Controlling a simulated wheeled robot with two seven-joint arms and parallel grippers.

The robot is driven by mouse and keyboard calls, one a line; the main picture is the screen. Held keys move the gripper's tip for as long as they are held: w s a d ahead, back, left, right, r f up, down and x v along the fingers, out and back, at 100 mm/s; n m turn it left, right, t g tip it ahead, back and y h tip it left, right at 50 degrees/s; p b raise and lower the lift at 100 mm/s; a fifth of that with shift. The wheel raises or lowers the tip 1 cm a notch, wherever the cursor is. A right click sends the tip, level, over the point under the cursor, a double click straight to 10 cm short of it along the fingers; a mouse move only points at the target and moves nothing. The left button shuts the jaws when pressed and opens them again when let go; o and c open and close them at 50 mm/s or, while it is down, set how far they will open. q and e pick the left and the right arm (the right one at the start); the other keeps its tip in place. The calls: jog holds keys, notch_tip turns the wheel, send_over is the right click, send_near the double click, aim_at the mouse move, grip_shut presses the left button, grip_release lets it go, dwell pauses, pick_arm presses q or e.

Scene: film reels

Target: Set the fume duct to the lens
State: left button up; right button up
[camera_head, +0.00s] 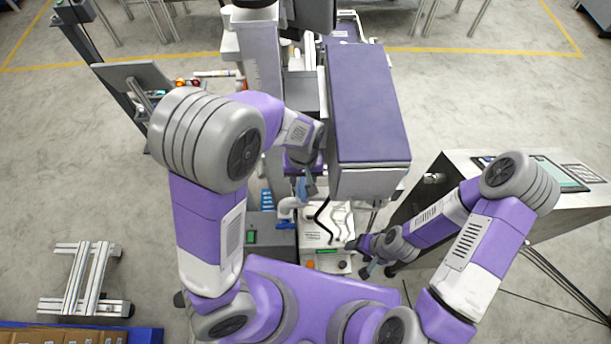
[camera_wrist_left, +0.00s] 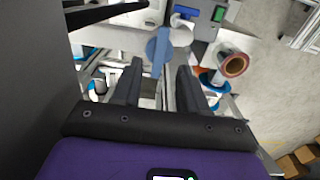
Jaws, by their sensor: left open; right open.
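A white curved pipe, which looks like the fume duct (camera_head: 288,205), stands by the front of the machine below my left gripper. The left wrist view shows a white elbow (camera_wrist_left: 181,35) with a flat blue piece (camera_wrist_left: 158,46) beside it. My left gripper (camera_wrist_left: 160,72) is open, and the blue piece lies at its fingertips, partly between them in the picture; I cannot tell whether they touch. In the head view the left gripper (camera_head: 304,184) is partly hidden by my wrist. My right gripper (camera_head: 369,262) is open and empty, low at the right. I cannot make out the lens.
A large purple-topped machine housing (camera_head: 368,115) stands right of my left gripper. A white panel (camera_head: 318,233) with black cables lies in front. A steel cabinet (camera_head: 500,200) stands at the right. A reel (camera_wrist_left: 234,65) shows in the left wrist view.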

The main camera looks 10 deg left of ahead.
aim_at(303, 191)
pick_arm(q)
notch_tip(303, 191, down, 6)
jog(key=shift+s+f+b, duration=0.1)
jog(key=shift+b, duration=0.35)
jog(key=shift+s+f, duration=0.1)
jog(key=shift+s, duration=0.05)
grip_shut()
